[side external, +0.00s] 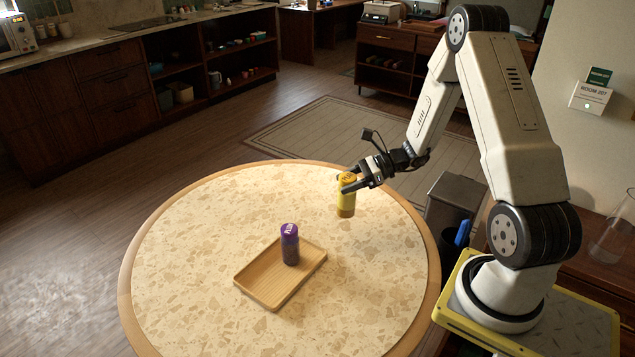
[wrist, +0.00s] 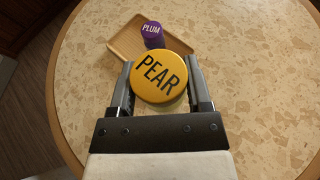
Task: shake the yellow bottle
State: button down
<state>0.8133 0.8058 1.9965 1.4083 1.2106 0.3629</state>
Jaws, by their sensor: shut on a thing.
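The yellow bottle (side external: 346,197) is upright between the fingers of my gripper (side external: 358,181), above the right part of the round table. In the wrist view its yellow cap (wrist: 160,77), marked PEAR, fills the space between the fingertips (wrist: 160,88). My gripper is shut on it near the top. Whether its base touches the table is hard to tell, but it looks held a little above. The bottle's lower body is mostly hidden in the wrist view.
A purple-capped bottle (side external: 289,245) marked PLUM stands in a wooden tray (side external: 262,290) left of my gripper; both show in the wrist view. The speckled round table (side external: 200,230) is otherwise clear. A grey bin (side external: 452,200) stands beyond the table's right edge.

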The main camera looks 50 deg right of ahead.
jog(key=shift+r, duration=1.35)
notch_tip(320, 180, up, 5)
jog(key=shift+r, duration=0.1)
jog(key=shift+f, duration=2.6)
jog(key=shift+f, duration=0.1)
